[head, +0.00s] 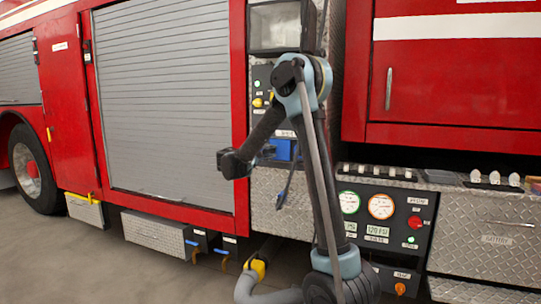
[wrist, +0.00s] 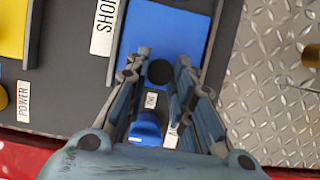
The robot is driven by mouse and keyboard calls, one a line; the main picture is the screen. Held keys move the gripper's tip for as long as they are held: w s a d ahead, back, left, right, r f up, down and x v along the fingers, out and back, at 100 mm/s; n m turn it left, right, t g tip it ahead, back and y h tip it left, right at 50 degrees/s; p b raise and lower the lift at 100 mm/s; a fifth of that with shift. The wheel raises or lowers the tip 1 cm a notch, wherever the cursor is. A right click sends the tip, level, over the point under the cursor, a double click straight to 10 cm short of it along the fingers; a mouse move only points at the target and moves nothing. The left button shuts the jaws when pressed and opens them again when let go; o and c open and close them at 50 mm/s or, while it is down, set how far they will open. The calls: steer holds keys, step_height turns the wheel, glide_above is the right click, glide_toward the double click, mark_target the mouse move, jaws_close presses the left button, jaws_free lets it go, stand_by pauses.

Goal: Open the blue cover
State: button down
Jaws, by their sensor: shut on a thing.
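The blue cover (wrist: 172,28) is a flat panel on a dark control panel, in the upper middle of the wrist view. In the head view it is a small blue patch (head: 282,149), partly hidden by my arm. A round black knob (wrist: 159,71) is at its lower edge. My gripper (wrist: 163,66) has a finger on each side of this knob and is shut on it. A smaller blue part (wrist: 147,126) lies below the knob between the fingers.
A yellow cover (wrist: 12,30) is at left in the wrist view, with a "POWER" label below it. Diamond-plate metal (wrist: 270,80) is at right. In the head view a gauge panel (head: 385,225) and red cabinet (head: 455,80) are to the right.

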steer(key=c, duration=1.3)
jaws_free()
steer(key=shift+f, duration=0.1)
steer(key=shift+c, duration=0.2)
steer(key=v, duration=1.2)
steer(key=shift+d, duration=0.1)
